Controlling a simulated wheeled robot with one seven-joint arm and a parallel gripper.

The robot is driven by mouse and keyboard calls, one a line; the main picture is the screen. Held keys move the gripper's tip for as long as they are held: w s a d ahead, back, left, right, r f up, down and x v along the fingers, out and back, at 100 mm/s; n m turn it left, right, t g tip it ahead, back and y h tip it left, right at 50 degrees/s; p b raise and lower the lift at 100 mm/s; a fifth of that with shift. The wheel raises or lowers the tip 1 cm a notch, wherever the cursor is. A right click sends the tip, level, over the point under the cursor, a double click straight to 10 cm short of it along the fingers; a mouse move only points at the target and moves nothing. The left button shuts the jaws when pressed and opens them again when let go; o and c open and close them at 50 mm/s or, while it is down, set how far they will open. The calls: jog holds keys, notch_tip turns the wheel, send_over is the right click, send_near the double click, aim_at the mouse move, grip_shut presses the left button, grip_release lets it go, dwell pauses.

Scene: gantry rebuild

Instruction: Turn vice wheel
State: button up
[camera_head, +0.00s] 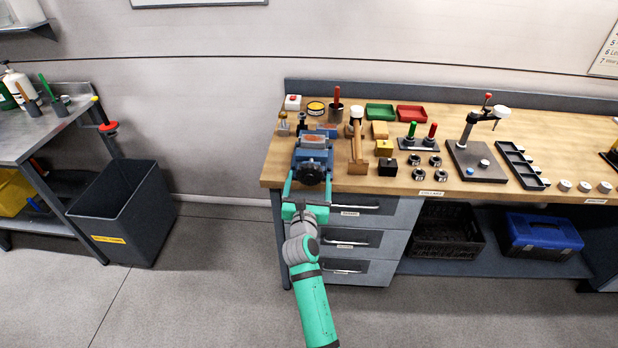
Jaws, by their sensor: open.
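A blue vice (314,146) is mounted at the left front of the wooden bench. Its dark round wheel (310,173) faces the front edge. My gripper (308,180) comes from the front of the bench with its teal fingers spread, one on the left and one on the right of the wheel. It is open. I cannot tell whether the fingers touch the wheel.
A mallet (357,150), colored blocks and several black collars stand right of the vice on the bench (450,145). Drawers (376,240) lie below. A grey bin (122,215) stands on the floor at left. Open floor lies between bin and bench.

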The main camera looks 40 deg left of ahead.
jog(key=shift+x, duration=0.9)
jog(key=shift+w, duration=0.1)
jog(key=c, duration=1)
jog(key=shift+c, duration=0.2)
jog(key=shift+w+d+m, duration=0.1)
jog(key=shift+m, duration=0.2)
